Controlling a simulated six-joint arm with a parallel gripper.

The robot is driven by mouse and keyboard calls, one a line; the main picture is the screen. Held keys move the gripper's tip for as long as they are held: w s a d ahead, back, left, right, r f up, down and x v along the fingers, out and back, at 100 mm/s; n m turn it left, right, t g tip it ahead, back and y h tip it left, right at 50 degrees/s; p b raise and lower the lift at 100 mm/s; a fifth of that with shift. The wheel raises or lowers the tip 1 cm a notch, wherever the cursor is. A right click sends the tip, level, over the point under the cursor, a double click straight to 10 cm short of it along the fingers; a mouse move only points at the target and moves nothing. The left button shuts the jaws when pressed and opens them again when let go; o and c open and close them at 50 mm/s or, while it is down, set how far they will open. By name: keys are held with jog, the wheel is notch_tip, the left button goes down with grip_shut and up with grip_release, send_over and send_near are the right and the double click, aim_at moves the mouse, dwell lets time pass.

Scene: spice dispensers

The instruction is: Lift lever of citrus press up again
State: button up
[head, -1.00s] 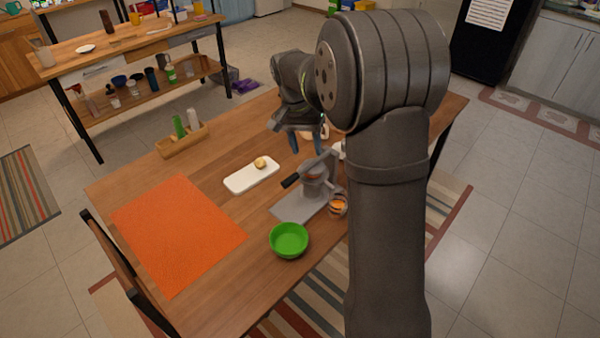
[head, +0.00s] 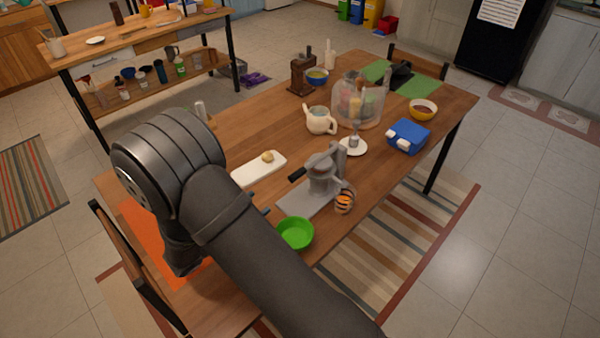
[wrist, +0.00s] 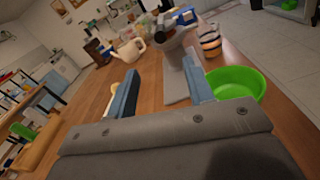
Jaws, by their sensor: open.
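The grey citrus press (head: 322,182) stands on its flat base on the wooden table, and it also shows in the wrist view (wrist: 175,55). Its lever (head: 297,175) ends in a black grip that sticks out to the left, close to the height of the press body. My gripper (wrist: 158,68) is open, with nothing between its two blue-grey fingers, and points toward the press from a short distance. In the head view my arm hides most of the gripper; only bits of the fingers show left of the press base. No contact with the lever is visible.
A green bowl (head: 296,233) sits in front of the press, close to my right-hand finger in the wrist view. A striped orange glass (head: 344,201) stands right of the press. A white board (head: 246,174) with a yellowish piece lies to the left. A teapot (head: 320,121) stands behind.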

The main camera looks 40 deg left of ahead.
aim_at(300, 173)
jog(key=w, duration=1.7)
jog(key=shift+w, duration=0.1)
grip_shut()
